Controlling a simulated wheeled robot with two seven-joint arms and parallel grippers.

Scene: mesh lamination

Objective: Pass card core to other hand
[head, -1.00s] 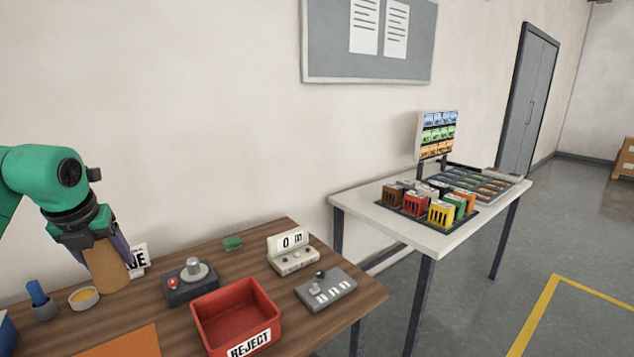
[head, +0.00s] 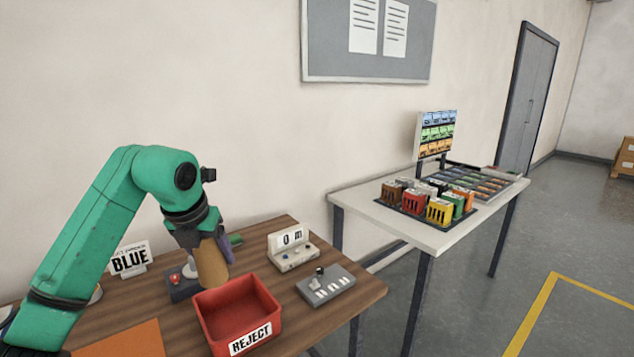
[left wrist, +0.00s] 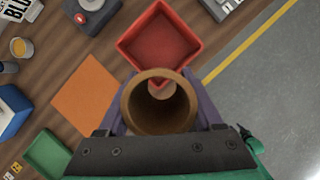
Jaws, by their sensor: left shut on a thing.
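The card core is a brown cardboard tube (head: 211,264), held roughly upright in my left gripper (head: 208,246). In the head view it is just behind the red reject bin, over the grey device with the red button. In the left wrist view I look into the open end of the card core (left wrist: 160,104), with the purple fingers of my left gripper (left wrist: 160,110) on both its sides. My right gripper is not in view.
The red REJECT bin (head: 206,316) stands on the wooden table beside the core. A BLUE sign (head: 130,260), a counter reading 0 m (head: 291,250), a grey switch box (head: 326,286) and an orange sheet (head: 124,341) are also there. A white table (head: 392,222) stands farther right.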

